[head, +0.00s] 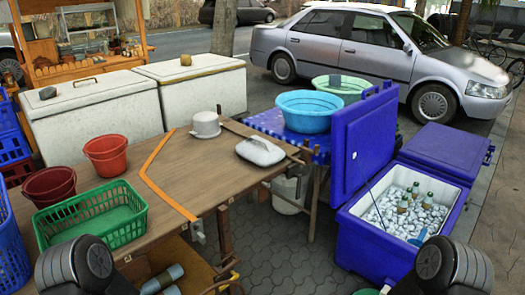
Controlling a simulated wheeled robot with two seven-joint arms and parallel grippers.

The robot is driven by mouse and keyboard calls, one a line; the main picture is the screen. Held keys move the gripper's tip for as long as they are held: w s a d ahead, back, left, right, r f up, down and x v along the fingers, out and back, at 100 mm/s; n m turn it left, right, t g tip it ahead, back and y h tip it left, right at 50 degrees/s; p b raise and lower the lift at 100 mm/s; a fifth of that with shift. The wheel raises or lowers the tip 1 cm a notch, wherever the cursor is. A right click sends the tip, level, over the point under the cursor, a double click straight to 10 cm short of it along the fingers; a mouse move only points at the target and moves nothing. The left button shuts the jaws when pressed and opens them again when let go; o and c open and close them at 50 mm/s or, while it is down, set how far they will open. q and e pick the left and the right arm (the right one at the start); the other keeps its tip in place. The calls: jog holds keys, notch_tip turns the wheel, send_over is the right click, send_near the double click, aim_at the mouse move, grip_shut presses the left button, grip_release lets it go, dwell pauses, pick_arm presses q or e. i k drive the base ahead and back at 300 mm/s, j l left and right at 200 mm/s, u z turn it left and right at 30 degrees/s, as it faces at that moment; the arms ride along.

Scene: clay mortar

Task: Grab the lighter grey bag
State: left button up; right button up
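I cannot make out a lighter grey bag in the head view. Some pale grey-blue rolled items (163,279) lie under the wooden table (185,160) near the bottom edge, but I cannot tell what they are. Dark rounded parts of my two arms show at the bottom left and bottom right corners. Neither gripper shows.
White chests (90,115) stand behind. An open blue cooler (375,240) with ice and bottles stands right. Paved floor (285,255) between is mostly clear.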

aim_at(256, 150)
jog(key=i+l+z, duration=0.15)
jog(key=i+z, duration=0.3)
jog(key=i, duration=0.35)
jog(key=i+j+z, duration=0.1)
jog(key=i+z, duration=0.35)
jog(key=i, duration=0.3)
